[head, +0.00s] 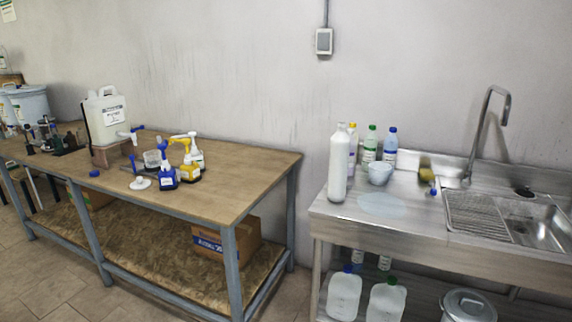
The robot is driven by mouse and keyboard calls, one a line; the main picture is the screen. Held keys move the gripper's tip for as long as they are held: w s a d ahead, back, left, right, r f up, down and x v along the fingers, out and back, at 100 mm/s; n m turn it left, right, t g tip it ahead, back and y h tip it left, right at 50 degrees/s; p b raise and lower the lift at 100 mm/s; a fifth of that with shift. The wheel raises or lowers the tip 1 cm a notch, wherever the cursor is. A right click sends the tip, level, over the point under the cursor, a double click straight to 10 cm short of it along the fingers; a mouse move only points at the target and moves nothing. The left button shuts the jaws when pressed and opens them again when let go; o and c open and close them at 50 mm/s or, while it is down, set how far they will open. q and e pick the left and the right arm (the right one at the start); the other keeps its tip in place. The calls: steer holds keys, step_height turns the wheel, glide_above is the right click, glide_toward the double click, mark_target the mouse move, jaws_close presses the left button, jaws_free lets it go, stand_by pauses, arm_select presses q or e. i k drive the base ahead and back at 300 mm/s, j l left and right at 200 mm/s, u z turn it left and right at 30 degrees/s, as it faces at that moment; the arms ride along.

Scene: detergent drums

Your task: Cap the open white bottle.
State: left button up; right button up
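A tall white bottle (338,168) stands upright at the front left of the steel counter. Its top is pale and too small to tell whether it is open. A small blue cap-like piece (95,173) lies on the wooden table near its front edge. A white round piece with a short stem (140,184) lies on the same table, farther right. A blue and yellowish item (428,178) sits on the counter at the back; I cannot tell what it is. Neither of my grippers is in view.
Several pump and spray bottles (188,172) and a white canister (106,118) with a tap crowd the wooden table (232,190). A white bowl (380,173), capped bottles (370,146) and a sink (540,224) with a tall faucet (485,125) occupy the counter. A gap separates table and counter.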

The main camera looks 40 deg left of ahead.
mark_target(341, 141)
steer(key=u, duration=1.1)
